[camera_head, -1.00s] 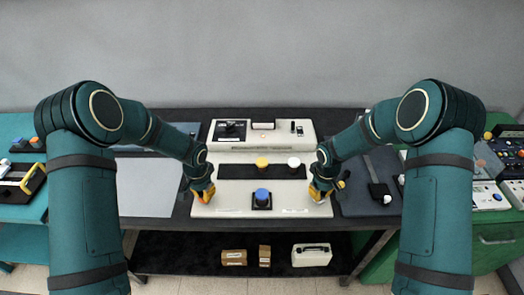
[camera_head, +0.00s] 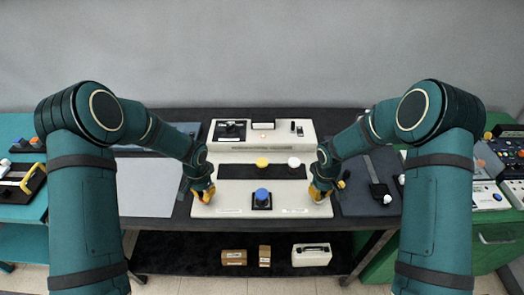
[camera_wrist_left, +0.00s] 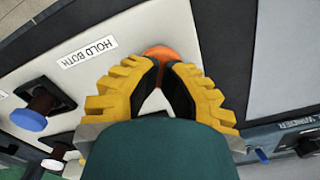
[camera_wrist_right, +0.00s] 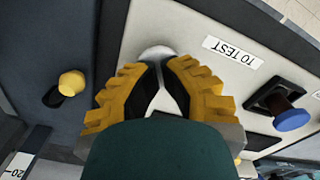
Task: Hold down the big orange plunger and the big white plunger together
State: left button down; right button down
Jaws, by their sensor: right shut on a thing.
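The big orange plunger (camera_wrist_left: 160,52) shows in the left wrist view, right at the fingertips of my left gripper (camera_wrist_left: 159,66). The fingers converge to a narrow gap over its near edge. The big white plunger (camera_wrist_right: 156,52) shows in the right wrist view at the fingertips of my right gripper (camera_wrist_right: 160,66), which is shut on it. In the head view my left gripper (camera_head: 203,194) and right gripper (camera_head: 320,194) point down at the front corners of the cream panel (camera_head: 230,205) and hide both plungers. How far each plunger is pressed cannot be seen.
A blue knob (camera_head: 262,195) stands between my grippers. A yellow knob (camera_head: 262,162) and a small white knob (camera_head: 294,162) stand on the dark strip behind. A "HOLD BOTH" label (camera_wrist_left: 88,52) and a "TO TEST" label (camera_wrist_right: 232,50) lie beside the plungers.

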dwell(0.4)
pick_arm(q)
jog(key=shift+r, duration=0.8)
pick_arm(e)
jog(key=shift+r, duration=0.8)
pick_arm(q)
jog(key=shift+r, duration=0.1)
pick_arm(e)
jog(key=shift+r, duration=0.1)
